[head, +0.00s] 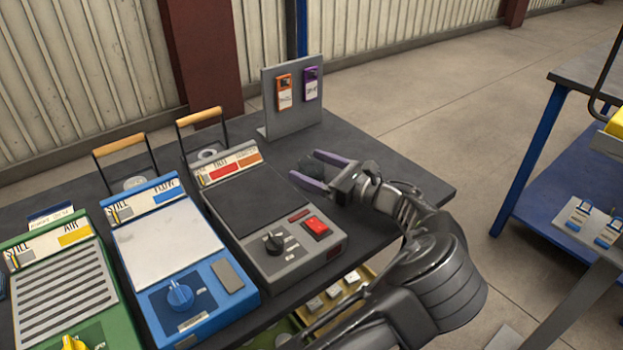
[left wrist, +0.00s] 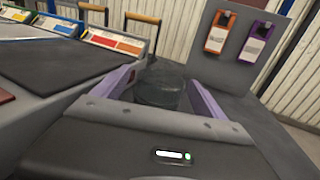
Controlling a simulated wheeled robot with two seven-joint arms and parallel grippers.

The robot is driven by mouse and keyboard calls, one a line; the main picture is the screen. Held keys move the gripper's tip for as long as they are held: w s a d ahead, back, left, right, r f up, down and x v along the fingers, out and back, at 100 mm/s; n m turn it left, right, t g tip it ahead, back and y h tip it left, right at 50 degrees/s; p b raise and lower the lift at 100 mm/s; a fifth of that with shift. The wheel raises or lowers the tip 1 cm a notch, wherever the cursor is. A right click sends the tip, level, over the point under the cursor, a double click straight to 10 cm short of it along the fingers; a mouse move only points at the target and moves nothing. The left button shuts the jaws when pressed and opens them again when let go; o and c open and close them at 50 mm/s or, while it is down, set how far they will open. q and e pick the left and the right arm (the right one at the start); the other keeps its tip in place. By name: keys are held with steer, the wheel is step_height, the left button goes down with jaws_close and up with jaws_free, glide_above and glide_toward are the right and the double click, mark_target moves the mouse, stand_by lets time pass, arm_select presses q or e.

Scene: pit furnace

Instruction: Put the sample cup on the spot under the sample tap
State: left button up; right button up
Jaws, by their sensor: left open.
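A dark, round, cup-like thing (head: 315,165) stands on the dark bench between the fingers of my left gripper (head: 307,167). I take it for the sample cup, but its dark colour blends with the bench. In the left wrist view it is a short dark cylinder (left wrist: 158,88) between the two purple fingers. My left gripper is open, with a finger on each side of the cup; I cannot tell whether either touches it. I cannot make out a sample tap or a marked spot. My right gripper is not in view.
Left of the gripper stand a grey unit (head: 265,220) with a red switch, a blue unit (head: 170,250) and a green unit (head: 65,285). Tan-handled loops (head: 200,118) rise behind them. A grey upright plate (head: 295,112) holds orange and purple tags. The bench's right end is clear.

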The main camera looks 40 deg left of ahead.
arm_select(q)
steer(key=shift+a, duration=0.2)
steer(key=shift+c, duration=0.2)
steer(key=c, duration=1.5)
step_height(320, 180, up, 10)
steer(key=p, duration=0.2)
steer(key=shift+p, duration=0.3)
steer(key=shift+c, duration=0.2)
